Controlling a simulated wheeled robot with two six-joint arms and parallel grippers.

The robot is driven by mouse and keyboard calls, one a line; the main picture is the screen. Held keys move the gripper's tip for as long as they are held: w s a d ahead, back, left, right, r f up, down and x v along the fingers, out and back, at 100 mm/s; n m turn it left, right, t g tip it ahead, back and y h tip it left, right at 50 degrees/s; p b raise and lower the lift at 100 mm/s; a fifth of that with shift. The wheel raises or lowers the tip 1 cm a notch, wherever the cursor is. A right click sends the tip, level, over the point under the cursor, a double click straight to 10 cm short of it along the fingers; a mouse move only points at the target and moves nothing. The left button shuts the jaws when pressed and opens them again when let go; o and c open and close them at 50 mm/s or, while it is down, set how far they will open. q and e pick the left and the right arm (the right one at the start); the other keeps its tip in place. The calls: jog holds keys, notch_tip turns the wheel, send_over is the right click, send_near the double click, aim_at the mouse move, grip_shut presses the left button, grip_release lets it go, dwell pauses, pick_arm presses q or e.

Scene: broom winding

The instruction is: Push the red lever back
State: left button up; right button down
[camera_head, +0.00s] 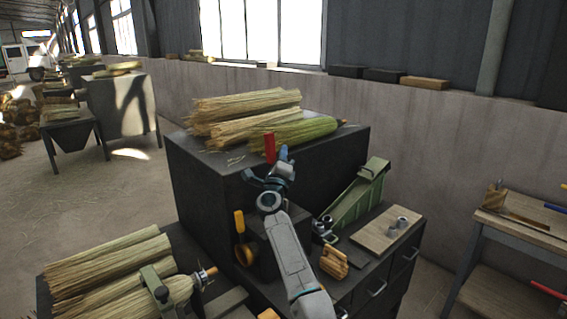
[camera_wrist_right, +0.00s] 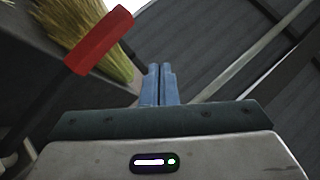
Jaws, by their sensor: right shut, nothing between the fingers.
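The red lever (camera_head: 269,148) stands upright in the head view at the front of the dark cabinet, below the straw bundles. In the right wrist view the red lever (camera_wrist_right: 98,40) is a red grip on a dark rod, tilted, at the upper left. My right gripper (camera_head: 284,153) is just to the right of the lever in the head view. In the wrist view its two blue fingers (camera_wrist_right: 158,82) are together and empty, with a gap to the lever on their left. The lever's lower part is hidden behind my wrist. My left gripper is not in view.
Straw bundles (camera_head: 245,108) lie on the dark cabinet (camera_head: 200,160). A yellow-handled tool (camera_head: 239,222) is left of my right arm. A green device (camera_head: 357,193) and a wooden board (camera_head: 386,233) are to the right. More straw (camera_head: 110,265) lies at the lower left.

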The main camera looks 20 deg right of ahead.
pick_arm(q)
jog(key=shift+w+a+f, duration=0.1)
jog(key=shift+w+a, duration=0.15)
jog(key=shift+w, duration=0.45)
pick_arm(e)
jog(key=s+a, duration=0.3)
jog(key=s, duration=0.3)
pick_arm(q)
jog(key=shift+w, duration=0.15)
pick_arm(e)
jog(key=shift+s+r, duration=0.1)
jog(key=shift+s, duration=0.05)
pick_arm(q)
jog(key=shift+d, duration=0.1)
